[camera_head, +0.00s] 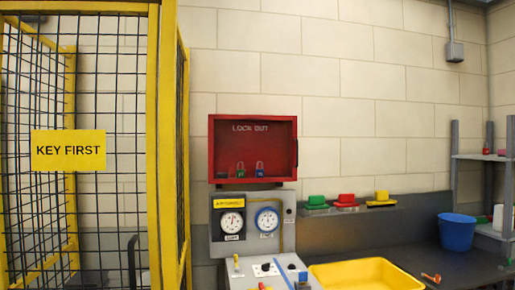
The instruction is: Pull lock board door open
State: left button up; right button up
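The red lock board (213,150) is fixed to the block wall near the middle of the view, with "LOCK OUT" lettered near its top. A green padlock (240,171) and a blue padlock (259,170) show in its lower part. A small dark part, perhaps a handle, sits at its right edge. I cannot tell whether a clear door covers the front. Neither of my grippers is in view.
A panel with two gauges (232,221) hangs below the board, above a grey console (243,265). A yellow mesh cage (167,150) with a "KEY FIRST" sign (68,150) stands left. A yellow tray (365,275) and blue bucket (456,233) are at right.

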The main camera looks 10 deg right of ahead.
aim_at(211, 117)
jog(key=i+l+z, duration=0.1)
jog(key=i+l, duration=0.15)
jog(key=i, duration=0.15)
jog(key=i+l, duration=0.25)
jog(key=i, duration=0.2)
jog(key=z, duration=0.05)
